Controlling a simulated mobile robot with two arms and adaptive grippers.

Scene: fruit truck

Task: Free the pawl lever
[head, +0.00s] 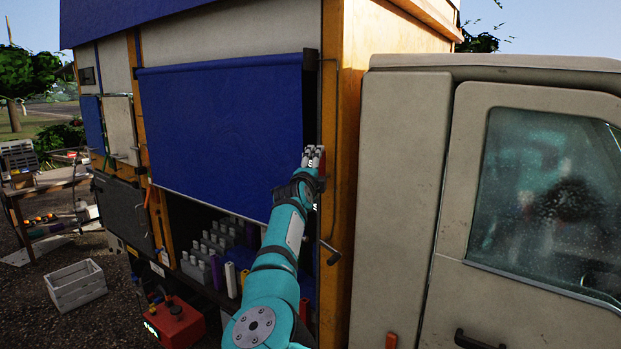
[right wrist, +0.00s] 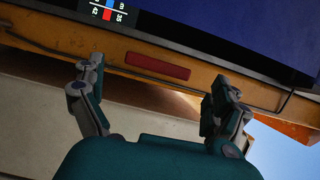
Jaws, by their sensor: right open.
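A red bar (right wrist: 157,66), which looks like the pawl lever, lies along the orange post (right wrist: 130,50) in the right wrist view. In the head view a bit of red (head: 322,160) shows beside my right gripper (head: 313,158), mostly hidden by it. My right gripper (right wrist: 157,88) is open in the wrist view, its two fingers spread to either side of the bar. No contact with the bar shows. The gripper is at the right edge of the blue awning (head: 220,120). My left gripper is not in view.
A thin dark rod (right wrist: 165,68) runs along the post. A crank handle (head: 331,253) hangs lower on the post. The truck cab (head: 400,170) stands to the right. Bottles (head: 215,243) stand under the awning. A red box (head: 175,325) and a white crate (head: 77,287) are lower left.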

